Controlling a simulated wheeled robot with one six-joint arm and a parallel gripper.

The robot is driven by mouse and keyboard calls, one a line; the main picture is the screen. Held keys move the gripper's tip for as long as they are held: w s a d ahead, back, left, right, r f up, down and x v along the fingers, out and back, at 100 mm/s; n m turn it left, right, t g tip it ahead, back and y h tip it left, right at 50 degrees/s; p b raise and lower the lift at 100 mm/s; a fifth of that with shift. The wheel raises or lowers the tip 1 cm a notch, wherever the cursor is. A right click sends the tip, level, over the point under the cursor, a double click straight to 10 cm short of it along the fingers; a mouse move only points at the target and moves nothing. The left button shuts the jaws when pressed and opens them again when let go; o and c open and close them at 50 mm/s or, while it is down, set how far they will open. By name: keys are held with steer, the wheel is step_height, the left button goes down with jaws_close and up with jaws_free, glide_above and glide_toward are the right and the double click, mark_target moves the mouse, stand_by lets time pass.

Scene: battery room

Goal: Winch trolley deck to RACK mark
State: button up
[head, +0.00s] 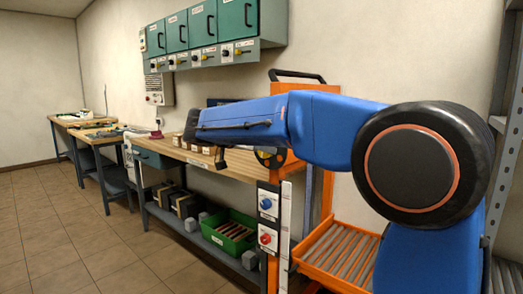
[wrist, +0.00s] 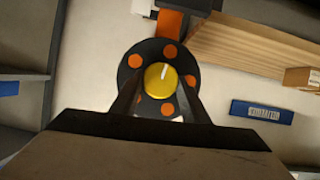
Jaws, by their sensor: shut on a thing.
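The orange trolley (head: 329,190) stands at the right end of the bench, with its slatted roller deck (head: 335,250) low down. A black winch wheel (head: 268,157) with orange spots shows partly behind my blue arm. In the wrist view the winch wheel (wrist: 129,72) is face-on, with a round yellow knob (wrist: 158,77) bearing a white line at its centre. My gripper (wrist: 160,88) has its two dark fingers at either side of the yellow knob, shut on it. A pale vertical strip (head: 284,235) runs down the trolley's side; I cannot read a RACK mark on it.
The wooden bench (head: 232,167) holds several small boxes, with a green crate (head: 230,232) on its lower shelf. A panel with blue and red knobs (head: 268,220) is beside the trolley. Teal cabinets (head: 203,25) hang above. A grey rack upright (head: 503,160) stands right. The left floor is clear.

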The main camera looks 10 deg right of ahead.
steer(key=shift+f+m+t, duration=0.1)
steer(key=shift+m+t, duration=0.2)
steer(key=shift+m, duration=0.3)
stand_by(0.3)
steer(key=o, duration=1.1)
steer(key=shift+c, duration=0.2)
steer(key=shift+s, duration=0.1)
steer(key=v, duration=1.7)
steer(key=shift+s+r, duration=0.25)
steer(key=shift+d, duration=0.15)
